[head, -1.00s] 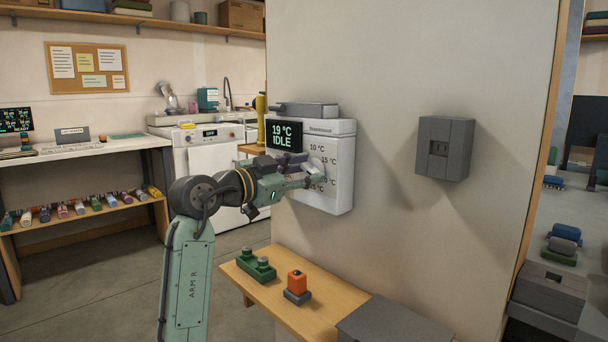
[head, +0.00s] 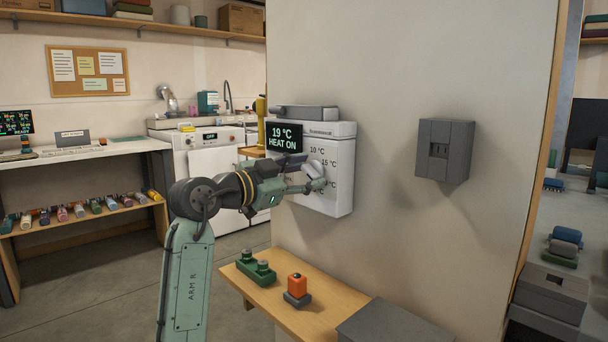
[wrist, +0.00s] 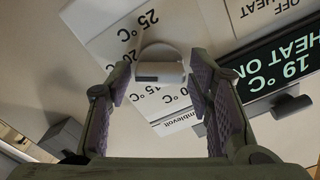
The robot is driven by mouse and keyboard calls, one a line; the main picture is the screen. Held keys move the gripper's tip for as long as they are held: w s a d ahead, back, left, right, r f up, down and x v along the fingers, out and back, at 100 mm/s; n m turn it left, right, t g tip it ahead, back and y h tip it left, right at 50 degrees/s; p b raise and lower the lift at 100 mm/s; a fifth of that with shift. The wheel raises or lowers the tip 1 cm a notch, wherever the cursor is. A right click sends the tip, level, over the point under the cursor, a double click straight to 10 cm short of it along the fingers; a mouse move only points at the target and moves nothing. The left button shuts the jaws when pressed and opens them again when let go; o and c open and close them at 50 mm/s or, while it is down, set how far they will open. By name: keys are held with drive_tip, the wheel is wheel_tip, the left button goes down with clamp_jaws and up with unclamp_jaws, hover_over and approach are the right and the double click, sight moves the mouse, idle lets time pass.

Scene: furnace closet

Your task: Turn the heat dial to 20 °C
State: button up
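The heat dial is a round pale knob with a bar grip (wrist: 160,70) on the white thermostat box (head: 340,195). The wrist view shows it upside down and tilted, with temperature labels around it, partly hidden. My gripper (head: 318,178) reaches the dial from the left in the head view. The display (head: 283,138) reads 19 °C, HEAT ON. The dial's exact setting cannot be read.
A grey switch box (head: 445,150) is on the wall to the right. Below, a wooden shelf (head: 335,320) bears a green two-knob block (head: 256,268) and an orange-topped block (head: 297,287). The wall between the thermostat and the switch box is clear.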

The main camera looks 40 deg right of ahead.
drive_tip(key=shift+o, duration=0.9)
drive_tip(key=a, duration=1.2)
drive_tip(key=shift+s, duration=0.45)
